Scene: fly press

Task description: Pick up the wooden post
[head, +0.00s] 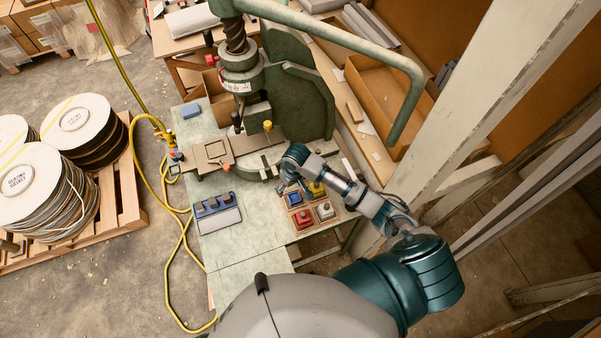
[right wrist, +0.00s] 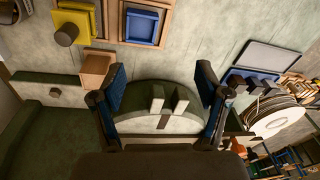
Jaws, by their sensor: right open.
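A small tan wooden block (right wrist: 97,68), the thing most like the wooden post, stands on the pale green bench in the right wrist view, close by the left-hand finger. I cannot make it out surely in the head view, where my arm covers that area. My right gripper (head: 283,187) is over the bench beside the press base. In the right wrist view the gripper (right wrist: 160,105) has its blue-padded fingers wide apart, with nothing held. The block is outside the gap between them. My left gripper is not in view.
The green fly press (head: 295,95) stands behind the gripper, its curved handle reaching right. A wooden tray (right wrist: 113,35) with coloured pieces is beside the gripper. A blue-grey bin (head: 217,212) stands to the left. A pale post (head: 490,90) rises at right. The front bench is clear.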

